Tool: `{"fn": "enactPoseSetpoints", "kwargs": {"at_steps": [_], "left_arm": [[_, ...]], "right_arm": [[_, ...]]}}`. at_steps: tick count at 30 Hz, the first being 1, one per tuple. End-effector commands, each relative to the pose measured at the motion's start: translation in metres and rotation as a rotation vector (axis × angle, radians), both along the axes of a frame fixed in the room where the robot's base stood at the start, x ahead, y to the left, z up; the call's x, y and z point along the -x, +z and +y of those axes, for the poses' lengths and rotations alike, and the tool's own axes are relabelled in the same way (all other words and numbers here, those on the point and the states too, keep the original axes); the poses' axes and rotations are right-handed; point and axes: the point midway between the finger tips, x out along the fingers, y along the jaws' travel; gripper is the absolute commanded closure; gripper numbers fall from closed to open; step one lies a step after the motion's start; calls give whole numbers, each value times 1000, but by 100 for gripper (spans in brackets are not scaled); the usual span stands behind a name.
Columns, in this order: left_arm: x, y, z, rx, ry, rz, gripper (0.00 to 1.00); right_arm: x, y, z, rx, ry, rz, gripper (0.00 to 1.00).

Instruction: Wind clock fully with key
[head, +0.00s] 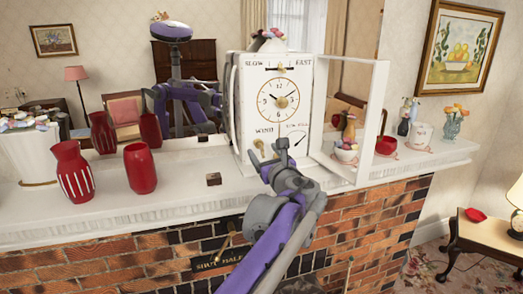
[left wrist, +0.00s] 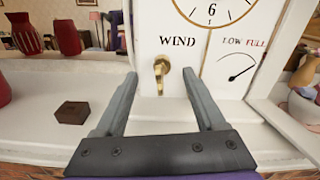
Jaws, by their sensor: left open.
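The white clock (head: 280,100) stands on the mantel with its glass door (head: 382,95) swung open to the right. Its face carries a dial, a WIND label and a LOW–FULL gauge (left wrist: 242,66) whose needle slants up to the right. A brass key (left wrist: 161,72) sticks out of the clock front under WIND. My left gripper (head: 269,157) is open in front of the clock's lower part. In the left wrist view its fingers (left wrist: 160,76) appear on either side of the key, with gaps on both sides. My right gripper is not in view.
A small brown block (head: 213,179) lies left of the clock. A bowl with figures (head: 347,150) sits behind the open door. A mirror is behind.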

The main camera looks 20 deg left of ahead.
Motion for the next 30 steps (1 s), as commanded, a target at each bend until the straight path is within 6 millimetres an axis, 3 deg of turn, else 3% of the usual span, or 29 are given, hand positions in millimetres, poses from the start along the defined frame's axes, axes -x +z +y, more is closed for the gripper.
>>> {"fn": "enactPoseSetpoints", "kwargs": {"at_steps": [11,30], "left_arm": [[1,0,-1,0,-1,0,28],[32,0,-23,0,-1,0,28]], "right_arm": [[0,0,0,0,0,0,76],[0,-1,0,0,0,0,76]]}}
